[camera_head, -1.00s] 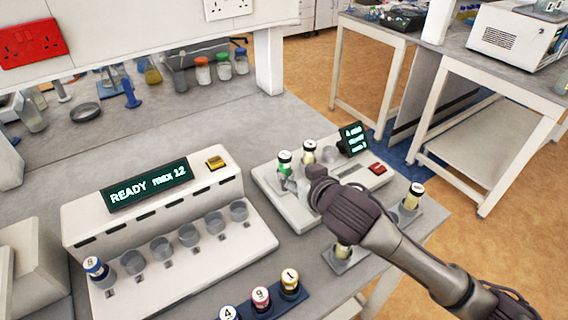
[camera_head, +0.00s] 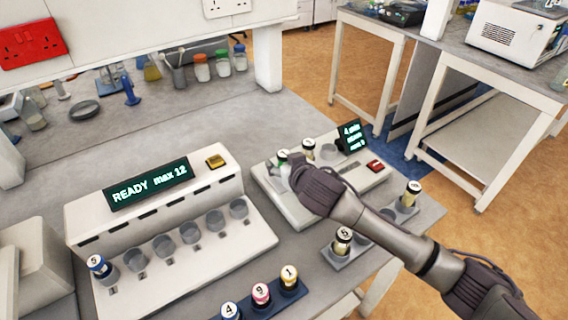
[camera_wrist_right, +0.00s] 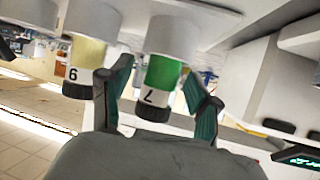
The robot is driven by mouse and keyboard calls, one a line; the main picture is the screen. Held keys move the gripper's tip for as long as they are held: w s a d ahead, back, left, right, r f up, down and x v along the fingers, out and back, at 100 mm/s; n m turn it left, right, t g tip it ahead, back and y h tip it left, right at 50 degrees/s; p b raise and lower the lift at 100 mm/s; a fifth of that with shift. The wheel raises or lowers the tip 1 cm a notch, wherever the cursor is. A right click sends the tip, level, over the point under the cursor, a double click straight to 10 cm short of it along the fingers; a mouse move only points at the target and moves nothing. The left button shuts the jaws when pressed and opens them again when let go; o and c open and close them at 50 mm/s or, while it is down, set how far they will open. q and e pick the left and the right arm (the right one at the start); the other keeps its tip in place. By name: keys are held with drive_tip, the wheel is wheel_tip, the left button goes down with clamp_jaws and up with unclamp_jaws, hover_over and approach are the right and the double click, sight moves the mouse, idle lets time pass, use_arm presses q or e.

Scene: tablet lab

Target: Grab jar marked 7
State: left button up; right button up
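The jar marked 7 (camera_head: 283,158), with a green band and dark cap, stands in the pale device with a small green screen at the centre right. In the right wrist view, the jar marked 7 (camera_wrist_right: 157,82) appears upside down in its white holder. My right gripper (camera_wrist_right: 158,98) has its fingers spread on either side of this jar, with gaps on both sides. In the head view, my right gripper (camera_head: 291,180) is close at the jar's near side and hides its lower part. My left gripper is not in view.
A yellow-banded jar (camera_wrist_right: 85,68) stands beside the jar marked 7, close to one finger. The device's screen (camera_head: 352,136) rises to the right. A white station (camera_head: 160,215) reading "READY max 12" stands left. A blue rack (camera_head: 262,305) of jars is in front.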

clamp_jaws()
